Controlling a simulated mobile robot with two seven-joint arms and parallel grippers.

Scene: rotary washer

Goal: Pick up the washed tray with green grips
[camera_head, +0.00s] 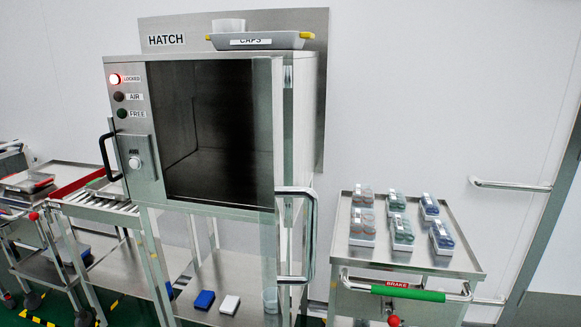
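No tray with green grips shows clearly. A grey tray-like shape (106,190) sits on the roller conveyor (92,206) left of the hatch cabinet. The cabinet partly hides it, and I cannot make out its grips. Another grey tray (262,41), labelled CAPS and with yellow grips, lies on top of the cabinet. The hatch cabinet (298,130) has a dark, empty-looking chamber (215,130). Its red LOCKED lamp (115,79) is lit. Neither of my grippers is in view.
A steel trolley (360,262) at the right carries several small racks of vials (401,232) and has a green handle sleeve (408,293). A blue box (204,300) and a white box (229,304) lie on the lower shelf. Another cart (45,262) stands at the left.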

